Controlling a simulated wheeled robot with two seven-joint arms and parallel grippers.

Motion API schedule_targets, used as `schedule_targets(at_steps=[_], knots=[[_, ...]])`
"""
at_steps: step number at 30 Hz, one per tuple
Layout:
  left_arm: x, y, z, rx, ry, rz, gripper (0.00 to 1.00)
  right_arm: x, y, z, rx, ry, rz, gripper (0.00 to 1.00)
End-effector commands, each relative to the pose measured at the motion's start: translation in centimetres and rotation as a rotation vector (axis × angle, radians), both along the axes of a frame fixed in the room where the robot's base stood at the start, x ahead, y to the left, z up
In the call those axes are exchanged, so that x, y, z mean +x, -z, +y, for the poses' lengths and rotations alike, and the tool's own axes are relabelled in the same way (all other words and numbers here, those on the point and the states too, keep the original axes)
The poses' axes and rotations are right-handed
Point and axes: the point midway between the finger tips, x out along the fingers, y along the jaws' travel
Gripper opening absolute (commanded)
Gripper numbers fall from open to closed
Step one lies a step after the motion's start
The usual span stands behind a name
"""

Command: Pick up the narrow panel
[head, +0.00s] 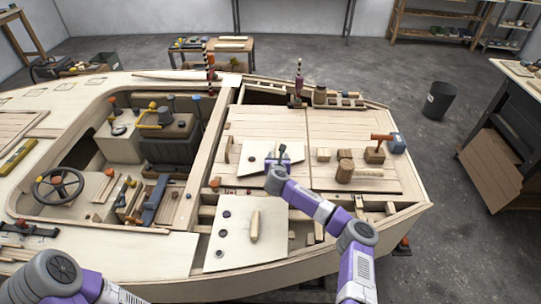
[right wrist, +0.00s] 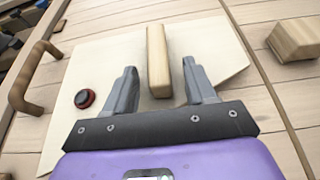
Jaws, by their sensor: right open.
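A pale, flat panel (head: 254,155) lies on the plank deck under my right gripper (head: 279,156); it appears to be the narrow panel. In the right wrist view the panel (right wrist: 110,65) carries an upright wooden block handle (right wrist: 158,60) and a red and black knob (right wrist: 84,98). The open fingers of my right gripper (right wrist: 160,72) stand on either side of the handle, with visible gaps. A second pale panel (head: 232,228) with a wooden handle (head: 254,226) lies nearer, over the hull frames. My left arm shows at bottom left; its gripper is out of frame.
A wooden block (right wrist: 296,38) stands right of the panel, and a curved wooden handle (right wrist: 28,92) stands left. On the deck are a mallet (head: 345,170) and a red-handled tool on a block (head: 375,153). Open hull bays lie in front.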

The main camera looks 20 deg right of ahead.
Motion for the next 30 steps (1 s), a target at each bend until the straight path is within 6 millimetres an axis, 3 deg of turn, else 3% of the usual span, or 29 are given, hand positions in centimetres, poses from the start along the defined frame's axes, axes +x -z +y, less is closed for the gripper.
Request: schedule_targets(at_steps=[2, 12, 23, 30], knots=[[0.0, 0.0, 0.0, 0.0, 0.0, 0.0, 0.43, 0.0, 0.0, 0.0, 0.0, 0.0, 0.0, 0.51], [0.0, 0.0, 0.0, 0.0, 0.0, 0.0, 0.43, 0.0, 0.0, 0.0, 0.0, 0.0, 0.0, 0.0], [0.0, -0.2, 0.0, 0.0, 0.0, 0.0, 0.43, 0.0, -0.8, 0.0, -0.001, 0.0, -0.003, 0.0], [0.0, -1.5, 0.0, 0.0, 0.0, 0.0, 0.43, 0.0, -5.5, 0.1, -0.004, -0.002, -0.006, 0.0]])
